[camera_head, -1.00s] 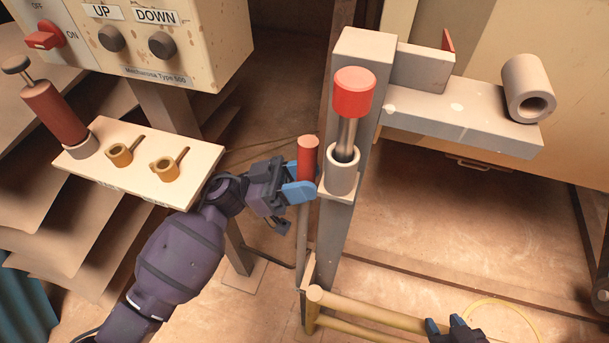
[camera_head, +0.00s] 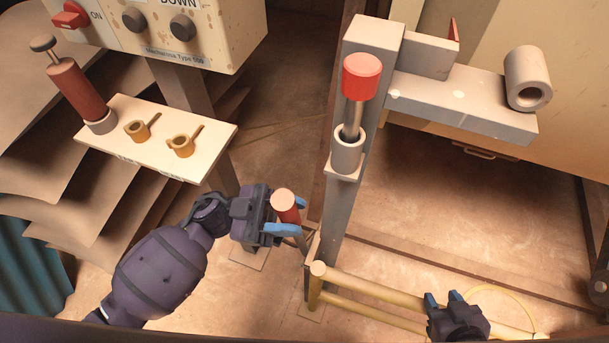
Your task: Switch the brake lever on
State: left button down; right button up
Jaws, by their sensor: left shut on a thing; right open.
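The lever with the red cylindrical handle (camera_head: 285,203) stands low beside the grey post (camera_head: 333,215); I take it to be the brake lever. It leans toward me, with its lower end near the foot of the post. My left gripper (camera_head: 284,219) is shut on the red handle, its blue fingers around it. Part of the lever's shaft is hidden behind the fingers. My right gripper (camera_head: 452,299) is open and empty at the yellow railing (camera_head: 375,291) on the lower right; I cannot tell whether it touches the railing.
A red-capped rod (camera_head: 361,78) stands in a grey cup on the post. A control box (camera_head: 170,30) with a red switch and dark knobs is at upper left. Below it, a pale shelf (camera_head: 205,153) carries a red-brown plunger (camera_head: 76,89) and two brass fittings.

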jog(key=shift+s+f+b, duration=0.15)
jog(key=shift+f+b, duration=0.15)
pick_arm(q)
jog(key=s+a+f+m+g, duration=0.3)
jog(key=s+f+m, duration=0.1)
jog(key=s, duration=0.5)
jog(key=shift+s+m+y, duration=0.25)
jog(key=shift+m+y, duration=0.05)
jog(key=shift+m, duration=0.4)
pick_arm(e)
jog(key=shift+w+d, duration=0.1)
jog(key=shift+w, duration=0.1)
pick_arm(q)
jog(key=shift+a, duration=0.1)
jog(key=c, duration=1.2)
grip_release()
jog(key=o, duration=0.4)
jog(key=shift+s+a, duration=0.15)
pick_arm(e)
jog(key=shift+a+r, duration=0.1)
jog(key=shift+a, duration=0.1)
pick_arm(q)
jog(key=shift+r, duration=0.1)
